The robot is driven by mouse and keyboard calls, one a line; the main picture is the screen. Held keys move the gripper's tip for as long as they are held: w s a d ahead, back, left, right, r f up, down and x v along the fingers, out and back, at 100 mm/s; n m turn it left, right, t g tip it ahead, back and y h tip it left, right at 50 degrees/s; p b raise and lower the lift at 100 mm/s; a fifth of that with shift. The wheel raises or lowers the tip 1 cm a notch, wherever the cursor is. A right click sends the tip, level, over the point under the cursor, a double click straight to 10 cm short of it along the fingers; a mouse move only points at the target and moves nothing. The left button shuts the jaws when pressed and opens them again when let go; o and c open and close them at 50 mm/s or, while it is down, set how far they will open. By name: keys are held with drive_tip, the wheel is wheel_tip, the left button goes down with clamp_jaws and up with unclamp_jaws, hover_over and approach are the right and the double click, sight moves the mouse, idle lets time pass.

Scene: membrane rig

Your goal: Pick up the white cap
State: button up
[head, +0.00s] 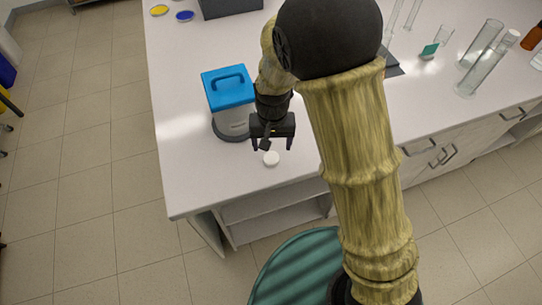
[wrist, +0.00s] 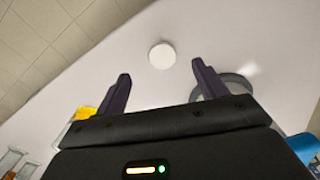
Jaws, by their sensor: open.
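The white cap (head: 271,158) is a small round disc lying on the white bench top near its front edge. It also shows in the wrist view (wrist: 162,56), beyond the fingertips and roughly between their lines. My gripper (head: 272,146) is just behind the cap in the head view, above the bench, with its two fingers apart. In the wrist view my gripper (wrist: 158,72) has nothing between its fingers. The cap is apart from both fingers.
A blue-lidded container with a handle (head: 230,100) stands close to the left of my gripper. The bench's front edge is near the cap. The bench left of the cap is clear.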

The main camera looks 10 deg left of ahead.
sight(271, 159)
drive_tip(key=shift+f, duration=1.8)
drive_tip(key=shift+f, duration=0.1)
drive_tip(key=shift+w+a+f+p, duration=0.15)
drive_tip(key=shift+f+p, duration=0.2)
drive_tip(key=shift+f, duration=0.5)
drive_tip(key=shift+w+d+f+p, duration=0.1)
drive_tip(key=shift+f+p, duration=0.2)
drive_tip(key=shift+f, duration=0.5)
drive_tip(key=shift+w+a+f+p, duration=0.15)
drive_tip(key=shift+f+p, duration=0.2)
drive_tip(key=shift+f, duration=0.5)
drive_tip(key=c, duration=1.1)
